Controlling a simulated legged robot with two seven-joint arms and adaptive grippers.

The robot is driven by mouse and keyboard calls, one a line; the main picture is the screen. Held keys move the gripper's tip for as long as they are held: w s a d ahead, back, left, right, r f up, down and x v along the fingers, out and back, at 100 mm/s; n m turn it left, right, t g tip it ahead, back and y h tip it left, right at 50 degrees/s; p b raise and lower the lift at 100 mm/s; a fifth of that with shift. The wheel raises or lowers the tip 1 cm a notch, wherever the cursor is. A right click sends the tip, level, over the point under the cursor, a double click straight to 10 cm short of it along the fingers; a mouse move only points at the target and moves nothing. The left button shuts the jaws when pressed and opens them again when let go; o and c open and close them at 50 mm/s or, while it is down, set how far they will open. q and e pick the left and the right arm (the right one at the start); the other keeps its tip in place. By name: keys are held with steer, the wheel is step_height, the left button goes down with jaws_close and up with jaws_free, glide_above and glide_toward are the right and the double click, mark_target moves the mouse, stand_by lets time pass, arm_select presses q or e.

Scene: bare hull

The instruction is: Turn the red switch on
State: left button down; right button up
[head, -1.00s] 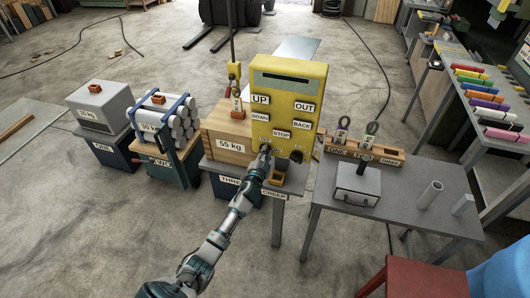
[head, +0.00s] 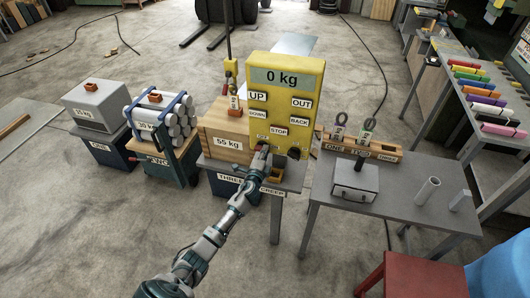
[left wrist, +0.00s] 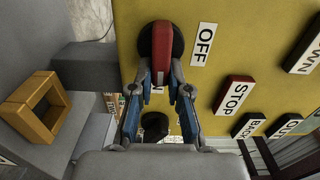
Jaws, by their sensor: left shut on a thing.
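The yellow control panel (head: 286,84) stands on the grey table, and its display (head: 287,78) reads "0 kg". The red switch (left wrist: 162,48) sits on a round black base on the panel, beside the "OFF" label (left wrist: 204,45). My left gripper (left wrist: 160,78) has its fingertips closed at the lower end of the red handle, which points down between them in the left wrist view. A label ending in "N" is mostly hidden between the fingers. In the head view the left gripper (head: 262,152) covers the switch area. My right gripper is in neither view.
A black knob (left wrist: 155,125) and the "STOP" button (left wrist: 233,95) are close to the fingers. An open wooden box (left wrist: 37,107) is beside the panel.

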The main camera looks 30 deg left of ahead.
arm_select(q)
steer(key=shift+s+f, duration=0.1)
steer(key=shift+f, duration=0.35)
steer(key=c, duration=1.1)
jaws_free()
steer(key=shift+r, duration=0.1)
steer(key=v, duration=1.1)
steer(key=shift+s, duration=0.35)
